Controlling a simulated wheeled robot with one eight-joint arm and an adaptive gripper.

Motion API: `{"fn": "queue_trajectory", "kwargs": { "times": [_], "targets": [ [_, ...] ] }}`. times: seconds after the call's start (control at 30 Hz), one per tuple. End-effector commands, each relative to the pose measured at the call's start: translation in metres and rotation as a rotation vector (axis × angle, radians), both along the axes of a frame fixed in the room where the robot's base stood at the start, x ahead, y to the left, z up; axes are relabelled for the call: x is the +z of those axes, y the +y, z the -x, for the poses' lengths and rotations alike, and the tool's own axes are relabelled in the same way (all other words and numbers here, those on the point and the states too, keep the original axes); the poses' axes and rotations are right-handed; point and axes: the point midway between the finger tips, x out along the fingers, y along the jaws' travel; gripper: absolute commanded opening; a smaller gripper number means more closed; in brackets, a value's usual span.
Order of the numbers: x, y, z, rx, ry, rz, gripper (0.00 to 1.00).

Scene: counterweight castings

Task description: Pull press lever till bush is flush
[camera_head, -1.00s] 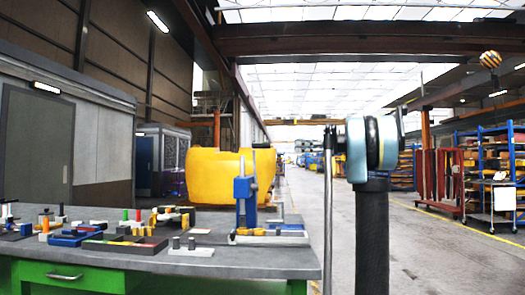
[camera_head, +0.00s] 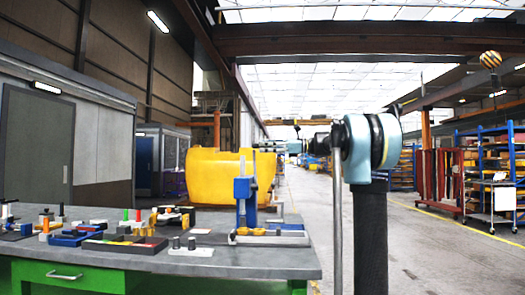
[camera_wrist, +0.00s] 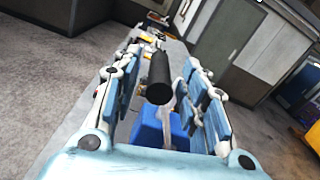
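The blue press (camera_head: 244,198) stands upright near the right end of the green-framed bench. Its blue body also shows in the wrist view (camera_wrist: 158,128). The press lever ends in a black cylindrical grip (camera_wrist: 159,72), seen between my fingers in the wrist view. My gripper (camera_wrist: 163,60) is open, with a row of blue pads on each side of the grip and visible gaps. In the head view my gripper (camera_head: 268,146) is small, at the top of the press. I cannot make out the bush or how far it sits in.
The bench top (camera_head: 225,262) holds a dark tray (camera_head: 125,246), a grey block with two pegs (camera_head: 190,249) and several small parts at left. A large yellow casting (camera_head: 213,172) stands behind. Blue shelving (camera_head: 490,165) is at right, beyond open floor.

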Motion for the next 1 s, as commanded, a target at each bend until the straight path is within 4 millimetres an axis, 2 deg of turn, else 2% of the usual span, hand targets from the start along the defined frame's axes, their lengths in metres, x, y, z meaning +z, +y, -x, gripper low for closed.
{"fn": "queue_trajectory", "kwargs": {
  "times": [0.2,0.53,0.57,0.7,0.73,0.87,1.0],
  "targets": [
    [0.000,0.018,-0.001,0.000,0.000,0.000,0.40],
    [0.000,0.021,-0.001,-0.001,0.000,0.000,0.40],
    [0.000,0.021,-0.001,-0.001,0.000,0.000,0.35],
    [0.000,0.020,-0.001,0.000,0.000,0.000,0.03],
    [0.000,0.020,-0.001,-0.001,0.000,0.000,0.00],
    [0.000,0.017,-0.001,-0.001,0.000,0.000,0.00],
    [-0.001,0.022,0.001,0.002,-0.005,0.001,0.00]
  ]
}}
